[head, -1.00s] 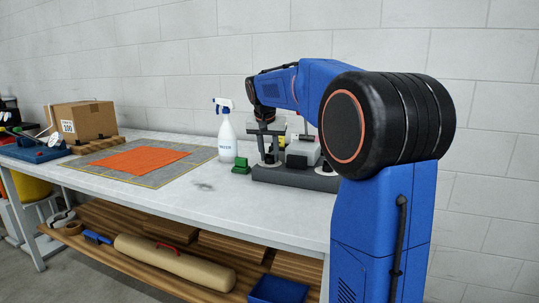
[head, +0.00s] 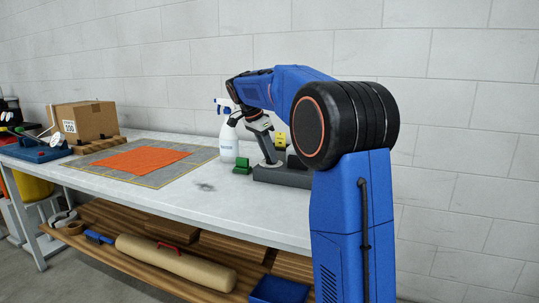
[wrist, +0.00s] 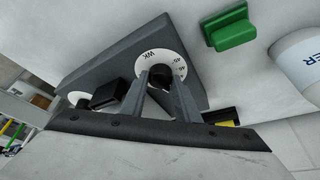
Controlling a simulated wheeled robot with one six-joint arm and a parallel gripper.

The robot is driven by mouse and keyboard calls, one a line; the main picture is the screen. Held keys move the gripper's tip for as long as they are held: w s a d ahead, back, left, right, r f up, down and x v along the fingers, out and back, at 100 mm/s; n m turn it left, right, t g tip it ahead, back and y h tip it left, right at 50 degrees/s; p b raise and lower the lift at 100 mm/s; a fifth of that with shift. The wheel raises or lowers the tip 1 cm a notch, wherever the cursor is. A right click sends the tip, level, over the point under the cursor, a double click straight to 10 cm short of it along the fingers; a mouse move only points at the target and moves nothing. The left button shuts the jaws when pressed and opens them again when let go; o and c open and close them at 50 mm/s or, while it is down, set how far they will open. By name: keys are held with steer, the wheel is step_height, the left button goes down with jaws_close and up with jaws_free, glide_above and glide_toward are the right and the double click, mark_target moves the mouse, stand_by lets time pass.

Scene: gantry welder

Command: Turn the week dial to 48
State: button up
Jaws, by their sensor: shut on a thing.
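The week dial (wrist: 160,53) is a white disc marked WK with small numbers on the sloped grey stand, seen in the wrist view. The numbers near its right edge seem to be in the 40s; the exact setting cannot be read. My gripper (wrist: 158,79) has both fingers closed about the black knob at the dial's middle. In the head view my gripper (head: 271,160) reaches down, tilted, to the left end of the dark stand (head: 290,177). The fingers hide part of the dial's lower face.
A green block (head: 242,165) and a spray bottle (head: 228,143) stand just left of the stand. A yellow object (head: 280,140) is behind it. An orange sheet (head: 142,160) lies on a grey mat further left. A cardboard box (head: 84,121) is at the far left.

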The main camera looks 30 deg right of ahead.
steer(key=shift+m, duration=0.6)
steer(key=shift+w+g, duration=0.1)
steer(key=shift+g, duration=0.2)
steer(key=o, duration=1)
steer(key=shift+o, duration=0.2)
steer(key=shift+r, duration=0.1)
steer(key=s+v, duration=0.1)
steer(key=v, duration=1.6)
steer(key=shift+w, duration=0.45)
steer(key=shift+a, duration=0.1)
